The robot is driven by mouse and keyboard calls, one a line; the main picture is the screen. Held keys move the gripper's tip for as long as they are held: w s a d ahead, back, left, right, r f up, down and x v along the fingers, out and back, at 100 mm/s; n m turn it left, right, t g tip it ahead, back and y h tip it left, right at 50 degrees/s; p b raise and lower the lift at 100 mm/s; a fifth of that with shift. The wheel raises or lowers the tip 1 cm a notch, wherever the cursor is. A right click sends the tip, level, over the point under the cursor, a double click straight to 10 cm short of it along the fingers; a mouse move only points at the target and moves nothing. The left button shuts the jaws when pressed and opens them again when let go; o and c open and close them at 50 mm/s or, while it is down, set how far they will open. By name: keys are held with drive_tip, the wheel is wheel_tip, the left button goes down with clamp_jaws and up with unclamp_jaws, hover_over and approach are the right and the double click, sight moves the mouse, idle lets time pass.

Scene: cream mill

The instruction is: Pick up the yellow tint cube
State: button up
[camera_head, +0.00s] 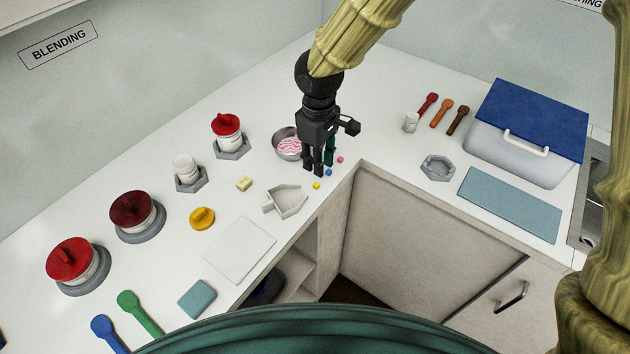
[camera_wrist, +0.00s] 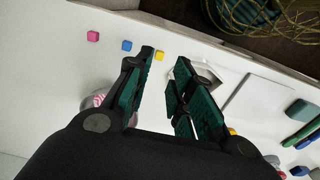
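The small yellow tint cube (camera_head: 316,185) lies on the white counter near its front edge, at the right end of the grey pointed tray (camera_head: 285,201). In the wrist view the yellow cube (camera_wrist: 159,56) lies beyond my fingertips, roughly in line with the gap between them. A blue cube (camera_head: 329,172) and a pink cube (camera_head: 340,159) lie beside it in a row. My gripper (camera_head: 318,172) points down over the counter just behind the yellow cube. Its fingers are apart with nothing between them in the wrist view (camera_wrist: 166,62).
A metal bowl (camera_head: 288,144) with pink and white contents stands left of my gripper. A pale yellow block (camera_head: 244,184), an orange-yellow lid (camera_head: 202,218) and a white mat (camera_head: 239,249) lie further left. The counter's front edge (camera_head: 335,182) is close to the cubes.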

sight(318, 185)
wheel_tip(318, 185, down, 2)
drive_tip(key=shift+w+d+f, duration=0.1)
drive_tip(key=shift+w+d, duration=0.05)
drive_tip(key=shift+s+f+p, duration=0.2)
drive_tip(key=shift+f+p, duration=0.1)
drive_tip(key=shift+f, duration=0.1)
drive_tip(key=f, duration=0.1)
drive_tip(key=f+p, duration=0.1)
drive_tip(key=f, duration=0.1)
drive_tip(key=shift+a+f, duration=0.25)
drive_tip(key=shift+f, duration=0.1)
drive_tip(key=shift+f+p, duration=0.35)
drive_tip(key=shift+f, duration=0.25)
drive_tip(key=c, duration=0.4)
